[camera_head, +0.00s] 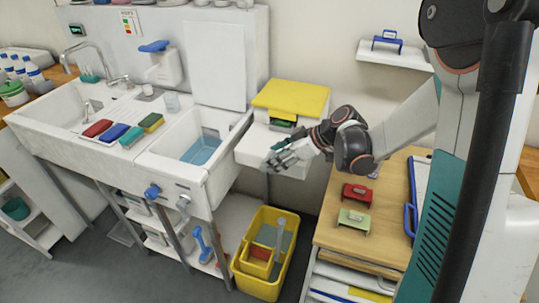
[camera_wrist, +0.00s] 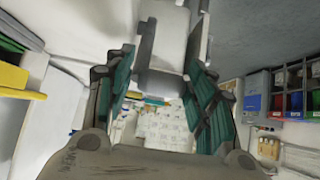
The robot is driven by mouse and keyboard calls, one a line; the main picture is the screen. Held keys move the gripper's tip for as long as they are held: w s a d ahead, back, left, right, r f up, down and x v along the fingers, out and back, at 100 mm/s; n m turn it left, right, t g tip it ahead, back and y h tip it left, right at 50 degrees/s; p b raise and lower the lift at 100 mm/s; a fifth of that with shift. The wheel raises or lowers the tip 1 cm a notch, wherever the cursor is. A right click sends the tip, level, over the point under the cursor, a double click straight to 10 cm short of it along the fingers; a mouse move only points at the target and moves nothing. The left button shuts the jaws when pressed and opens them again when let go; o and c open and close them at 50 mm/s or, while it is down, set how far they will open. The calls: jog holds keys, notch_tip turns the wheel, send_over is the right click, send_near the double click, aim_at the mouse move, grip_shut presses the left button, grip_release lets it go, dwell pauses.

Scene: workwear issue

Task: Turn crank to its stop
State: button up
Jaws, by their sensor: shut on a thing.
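My gripper (camera_head: 279,160) reaches in from the right, at the front of a white box-like unit (camera_head: 252,148) with a yellow top (camera_head: 292,96). In the wrist view, the teal fingers of my gripper (camera_wrist: 170,62) close on either side of a pale grey piece (camera_wrist: 165,45). This piece seems to be the crank's handle. In the head view the crank is hidden behind my fingers and cannot be made out. How far it is turned, and where its stop lies, do not show.
A white double sink (camera_head: 190,175) with coloured brushes on its ledge stands to the left. A yellow bucket (camera_head: 262,287) stands on the floor below my gripper. A wooden-topped cabinet (camera_head: 335,235) with red and green handled pieces stands right of it.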

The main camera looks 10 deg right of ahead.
jog(key=shift+s+d+f+b, duration=0.65)
jog(key=shift+s+d+f, duration=0.25)
jog(key=shift+f, duration=0.25)
jog(key=shift+s, duration=0.1)
jog(key=o, duration=1.3)
jog(key=shift+c, duration=0.2)
jog(key=shift+o, duration=0.5)
jog(key=shift+a, duration=0.15)
jog(key=shift+r, duration=0.15)
